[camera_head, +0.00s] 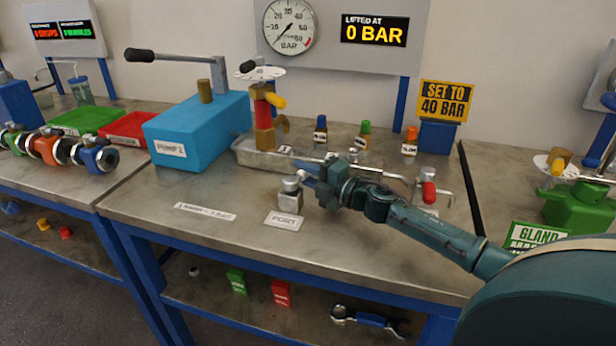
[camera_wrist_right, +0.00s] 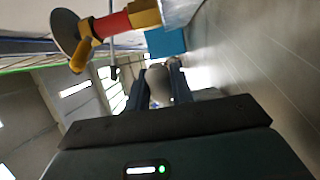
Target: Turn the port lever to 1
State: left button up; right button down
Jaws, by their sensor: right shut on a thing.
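The port valve (camera_head: 290,196) is a small silver block with a round top, standing behind its PORT label (camera_head: 284,220) on the bench. My right gripper (camera_head: 312,176) is beside its top, coming from the right, and covers the lever. In the right wrist view the two dark fingers (camera_wrist_right: 158,88) are shut on a rounded grey part, the port lever (camera_wrist_right: 157,80). The lever's position and its marks are too small or hidden to read. My left gripper is not in view.
A red-handled valve (camera_head: 428,192) stands right of my gripper. The gauge display (camera_head: 375,30) reads 0 BAR. The bench front left is mostly clear.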

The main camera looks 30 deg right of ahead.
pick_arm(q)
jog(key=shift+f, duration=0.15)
pick_arm(e)
jog(key=shift+w+n+g+y, duration=0.2)
jog(key=shift+n+g+y, duration=0.1)
jog(key=shift+n+y, duration=0.3)
jog(key=shift+a, duration=0.1)
jog(key=c, duration=1.3)
grip_release()
jog(key=shift+o, duration=0.2)
